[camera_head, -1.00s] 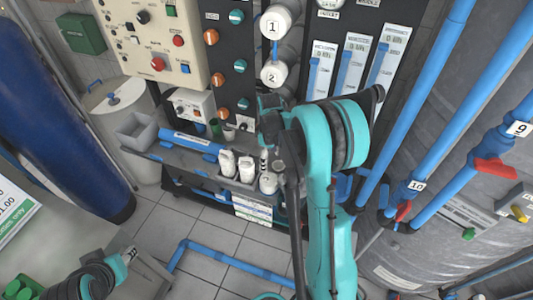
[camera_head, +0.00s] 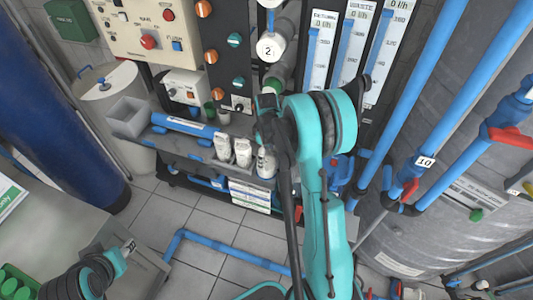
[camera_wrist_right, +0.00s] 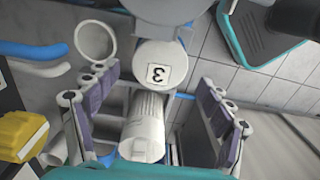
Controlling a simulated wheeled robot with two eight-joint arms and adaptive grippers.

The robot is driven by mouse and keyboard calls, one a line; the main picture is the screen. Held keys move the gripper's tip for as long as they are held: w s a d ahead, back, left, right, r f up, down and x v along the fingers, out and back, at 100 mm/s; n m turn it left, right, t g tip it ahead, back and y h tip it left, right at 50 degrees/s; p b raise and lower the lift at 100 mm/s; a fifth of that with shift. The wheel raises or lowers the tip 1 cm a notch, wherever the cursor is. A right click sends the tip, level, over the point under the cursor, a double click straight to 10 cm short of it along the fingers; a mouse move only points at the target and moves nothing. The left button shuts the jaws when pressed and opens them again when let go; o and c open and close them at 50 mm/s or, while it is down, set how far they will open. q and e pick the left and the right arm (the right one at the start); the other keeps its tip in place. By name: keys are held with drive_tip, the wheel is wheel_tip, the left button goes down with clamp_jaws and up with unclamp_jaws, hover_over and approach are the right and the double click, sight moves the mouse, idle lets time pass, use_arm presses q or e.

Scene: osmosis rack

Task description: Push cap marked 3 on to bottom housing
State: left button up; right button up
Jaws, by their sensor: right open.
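The cap marked 3 (camera_wrist_right: 158,72) is a round white disc in the right wrist view, its number upside down in the picture. My right gripper (camera_wrist_right: 158,100) is open, with its grey-purple jointed fingers apart on either side. The cap lies between and beyond them, and no finger visibly closes on it. In the head view my right gripper (camera_head: 268,122) is just below the cap marked 2 (camera_head: 270,47) and hides cap 3 and the bottom housing there. Whether cap 3 is seated cannot be told. My left arm shows at lower left; its gripper cannot be made out.
A ribbed white cylinder (camera_wrist_right: 145,128) is between the right fingers in the wrist view. White bottles (camera_head: 242,152) stand on the shelf beside my right gripper in the head view. Blue pipes (camera_head: 425,150) run at right. Tiled floor (camera_head: 205,225) is partly clear.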

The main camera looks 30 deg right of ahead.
sight(267, 162)
drive_tip(key=shift+f+b, duration=1.5)
drive_tip(key=shift+f, duration=0.75)
drive_tip(key=c, duration=1)
drive_tip(key=shift+r+p, duration=3.05)
drive_tip(key=shift+r, duration=1.5)
